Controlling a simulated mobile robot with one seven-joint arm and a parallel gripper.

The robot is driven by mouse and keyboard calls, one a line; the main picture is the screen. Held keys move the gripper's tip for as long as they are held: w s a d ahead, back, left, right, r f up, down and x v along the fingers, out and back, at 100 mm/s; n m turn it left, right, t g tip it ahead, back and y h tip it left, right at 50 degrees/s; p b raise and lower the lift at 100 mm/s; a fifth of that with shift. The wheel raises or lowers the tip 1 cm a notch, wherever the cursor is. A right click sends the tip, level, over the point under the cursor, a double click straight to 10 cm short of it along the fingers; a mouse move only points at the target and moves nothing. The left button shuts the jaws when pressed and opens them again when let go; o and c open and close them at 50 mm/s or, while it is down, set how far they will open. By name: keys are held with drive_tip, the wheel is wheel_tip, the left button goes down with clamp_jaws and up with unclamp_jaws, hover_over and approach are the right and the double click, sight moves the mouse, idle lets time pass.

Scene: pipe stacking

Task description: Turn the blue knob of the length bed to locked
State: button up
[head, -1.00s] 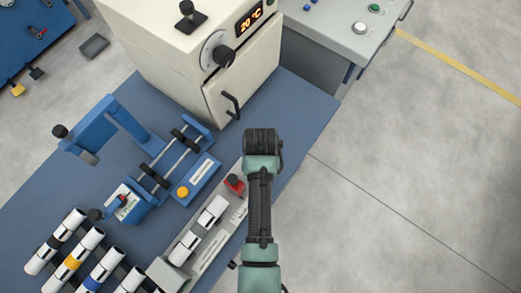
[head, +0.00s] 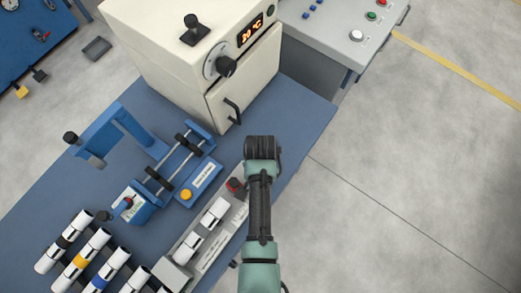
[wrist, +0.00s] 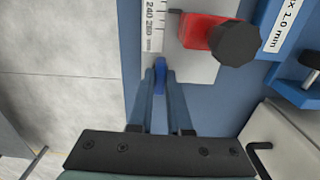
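The length bed (head: 208,258) is the long grey bed on the blue bench, left of my arm in the head view. Its red block with a dark knob (head: 236,186) sits at the far end. In the wrist view I see the bed's white scale (wrist: 153,25) and the red block (wrist: 197,31). The blue knob (wrist: 160,75) is beside the scale's end, between the fingertips of my gripper (wrist: 161,78). The fingers appear closed against its two sides. My arm hides the blue knob and the fingers in the head view.
A cream oven (head: 165,70) stands behind the bed. Left of the bed is a blue fixture with rods (head: 198,180); several striped pipes (head: 65,240) lie at the lower left. Another pipe (head: 205,228) lies on the bed. Open floor is to the right.

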drive_tip(key=o, duration=0.5)
drive_tip(key=shift+c, duration=0.2)
drive_tip(key=shift+r, duration=0.1)
wheel_tip(320, 180, up, 13)
idle(0.5)
drive_tip(key=w+r+n+t, duration=0.2)
drive_tip(key=w+r+t, duration=0.5)
drive_tip(key=w+r, duration=0.6)
drive_tip(key=w+r+n+t, duration=0.1)
drive_tip(key=w+r+t, duration=0.25)
drive_tip(key=r, duration=0.55)
drive_tip(key=w+r+n+t, duration=0.15)
drive_tip(key=r+t, duration=0.25)
drive_tip(key=r, duration=0.5)
wheel_tip(320, 180, up, 19)
drive_tip(key=s+t, duration=0.3)
drive_tip(key=t, duration=0.3)
drive_tip(key=s+r+n+t, duration=0.3)
drive_tip(key=s+r+t, duration=0.4)
drive_tip(key=s+r, duration=0.4)
wheel_tip(320, 180, up, 4)
drive_tip(key=shift+r, duration=0.15)
